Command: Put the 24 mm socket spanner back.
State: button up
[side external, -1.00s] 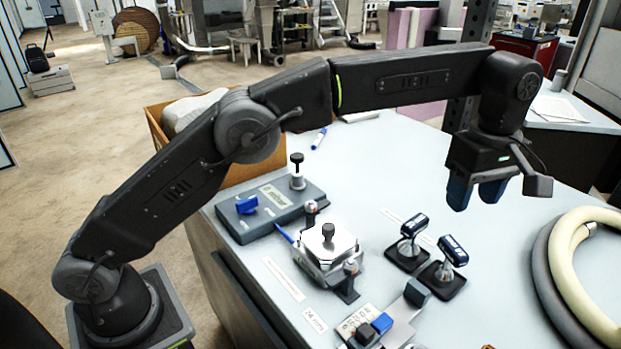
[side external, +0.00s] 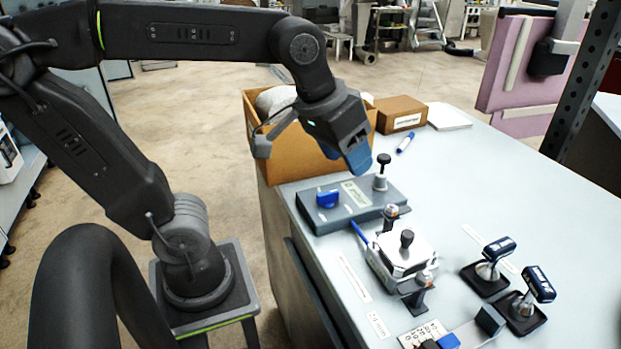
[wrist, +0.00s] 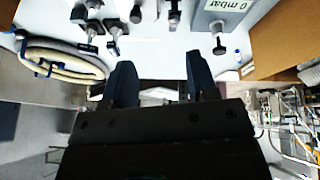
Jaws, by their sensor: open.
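Two T-handled tools, which look like socket spanners, stand upright in black bases on the right of the bench: one nearer the middle (side external: 499,249) and one nearer the right edge (side external: 540,284). I cannot read their sizes. In the wrist view they show at the upper left (wrist: 88,46) (wrist: 112,46). A label (side external: 378,325) near the bench's front edge seems to read 24 mm. My gripper (side external: 350,157) is open and empty, tilted above the back of the grey pressure box (side external: 335,217), well left of both tools. Its blue fingers (wrist: 160,65) are apart in the wrist view.
A silver clamped block (side external: 385,262) with a black knob stands mid-bench, with a post at each side. A cardboard box (side external: 275,160), a small brown carton (side external: 400,115) and a pen (side external: 405,143) lie at the back. Coiled hoses (wrist: 60,60) show in the wrist view. The back right of the bench is clear.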

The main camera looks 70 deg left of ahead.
jog(key=s+a+f+m, duration=0.1)
jog(key=s+f+m, duration=0.1)
jog(key=s+f, duration=0.2)
jog(key=shift+s+a+f+t, duration=0.4)
jog(key=shift+s, duration=0.2)
